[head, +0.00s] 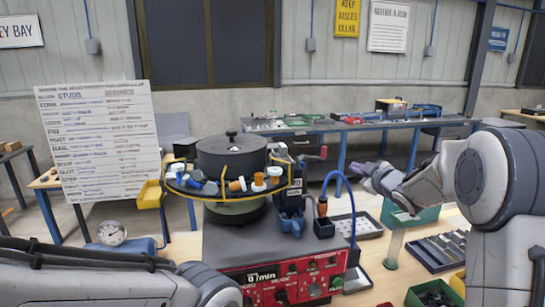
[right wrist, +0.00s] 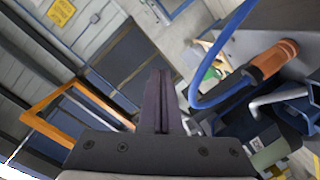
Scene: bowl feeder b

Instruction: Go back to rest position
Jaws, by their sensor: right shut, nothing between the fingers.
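My right gripper (head: 368,174) is in the air to the right of the bowl feeder, at the end of my raised right arm. In the right wrist view its dark fingers (right wrist: 161,98) are together, with nothing between them. The bowl feeder (head: 232,160) has a dark round top and a ring holding several orange, white and blue parts. It stands on a red control box (head: 285,280). My left arm crosses the bottom left of the head view; its gripper is out of the picture.
A blue hose (head: 343,185) arches between the feeder and my right gripper, and shows close in the right wrist view (right wrist: 205,65). A green bin (head: 408,214), a dark parts tray (head: 438,250) and a round gauge (head: 112,233) are around. A blue workbench (head: 350,126) stands behind.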

